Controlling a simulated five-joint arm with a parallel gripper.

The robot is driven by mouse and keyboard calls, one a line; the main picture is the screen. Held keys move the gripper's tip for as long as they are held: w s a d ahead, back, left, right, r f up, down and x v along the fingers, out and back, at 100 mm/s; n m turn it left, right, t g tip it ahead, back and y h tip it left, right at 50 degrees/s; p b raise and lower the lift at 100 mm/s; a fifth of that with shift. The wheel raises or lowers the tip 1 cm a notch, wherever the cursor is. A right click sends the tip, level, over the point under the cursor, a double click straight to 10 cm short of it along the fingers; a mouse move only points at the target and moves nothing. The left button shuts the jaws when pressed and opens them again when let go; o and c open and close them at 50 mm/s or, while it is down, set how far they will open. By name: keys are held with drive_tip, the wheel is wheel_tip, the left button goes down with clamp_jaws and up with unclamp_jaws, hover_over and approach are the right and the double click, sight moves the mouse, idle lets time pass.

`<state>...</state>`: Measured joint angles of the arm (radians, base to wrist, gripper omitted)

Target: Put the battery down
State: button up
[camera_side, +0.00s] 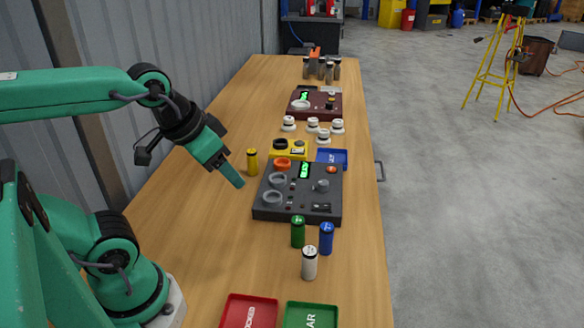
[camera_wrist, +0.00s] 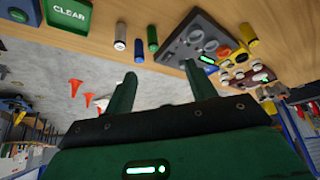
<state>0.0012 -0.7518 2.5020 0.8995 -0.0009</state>
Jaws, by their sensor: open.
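Several upright batteries stand on the wooden table: a yellow one (camera_side: 252,162), a green one (camera_side: 298,231), a blue one (camera_side: 326,240) and a white one (camera_side: 309,263). My gripper (camera_side: 236,180) is above the table, just left of the dark tester panel (camera_side: 303,190) and close to the yellow battery in the side view. In the wrist view my gripper (camera_wrist: 160,78) has its two fingers apart with nothing between them. That view also shows the white (camera_wrist: 120,36), blue (camera_wrist: 139,50), green (camera_wrist: 152,38) and yellow (camera_wrist: 247,33) batteries, all clear of the fingers.
A red tray (camera_side: 230,312) and a green tray marked CLEAR (camera_side: 290,318) lie at the near end. A blue tray (camera_side: 343,158), a yellow device (camera_side: 275,155), white round detectors (camera_side: 312,124) and a maroon panel (camera_side: 318,108) stand farther back. The table's left middle is bare.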

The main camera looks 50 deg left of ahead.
idle(0.3)
drive_tip(key=n+g, duration=0.2)
drive_tip(key=g, duration=0.4)
hover_over(252, 151)
drive_tip(key=f, duration=1.4)
drive_tip(key=shift+w+d+f, duration=0.1)
drive_tip(key=shift+d+f, duration=0.05)
drive_tip(key=shift+d, duration=0.15)
drive_tip(key=shift+a+f, duration=0.35)
drive_tip(key=shift+f, duration=0.05)
drive_tip(key=shift+f, duration=1.3)
